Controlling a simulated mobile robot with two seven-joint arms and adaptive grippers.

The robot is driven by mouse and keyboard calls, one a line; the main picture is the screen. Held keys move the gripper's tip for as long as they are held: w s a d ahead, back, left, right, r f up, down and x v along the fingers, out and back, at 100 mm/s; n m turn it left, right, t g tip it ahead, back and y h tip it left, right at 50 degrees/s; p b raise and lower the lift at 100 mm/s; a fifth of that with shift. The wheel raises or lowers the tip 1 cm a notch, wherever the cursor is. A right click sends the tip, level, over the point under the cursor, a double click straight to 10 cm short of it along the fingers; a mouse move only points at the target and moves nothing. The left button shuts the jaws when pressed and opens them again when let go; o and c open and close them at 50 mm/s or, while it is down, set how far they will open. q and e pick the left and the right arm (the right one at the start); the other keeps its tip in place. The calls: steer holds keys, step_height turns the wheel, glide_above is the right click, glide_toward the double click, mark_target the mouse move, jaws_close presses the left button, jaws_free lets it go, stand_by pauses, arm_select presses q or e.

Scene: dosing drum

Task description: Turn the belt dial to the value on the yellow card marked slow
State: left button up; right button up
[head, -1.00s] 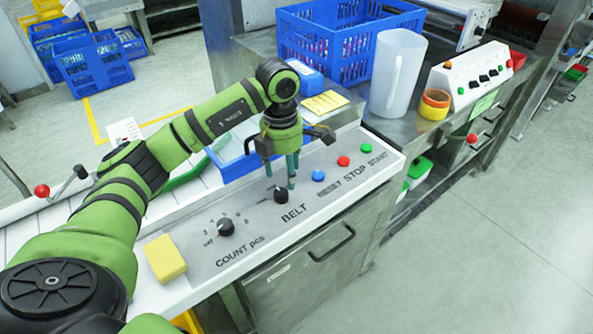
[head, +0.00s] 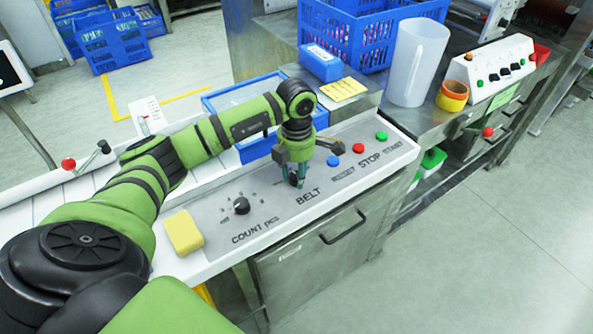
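The belt dial (head: 295,181) is a small black knob above the word BELT on the grey control panel (head: 262,227). My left gripper (head: 296,176) points down over it, its teal fingertips at the dial's sides and hiding most of it. I cannot tell whether the fingers touch or grip it, and its pointer and scale are mostly hidden. A yellow card (head: 343,89) with dark lines lies on the steel surface behind the panel; its writing is too small to read. My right gripper is not in view.
A black COUNT dial (head: 241,205) and a yellow block (head: 184,232) are left of the belt dial. Blue (head: 333,161), red (head: 357,148) and green (head: 381,136) buttons are to its right. A white jug (head: 418,62) and blue crate (head: 370,35) stand behind.

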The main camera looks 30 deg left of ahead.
arm_select(q)
steer(key=c, duration=0.3)
steer(key=n+b, duration=0.1)
steer(key=n, duration=1)
steer(key=shift+n, duration=0.4)
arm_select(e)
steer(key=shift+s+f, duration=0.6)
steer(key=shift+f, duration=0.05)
arm_select(q)
steer(key=o, duration=1.1)
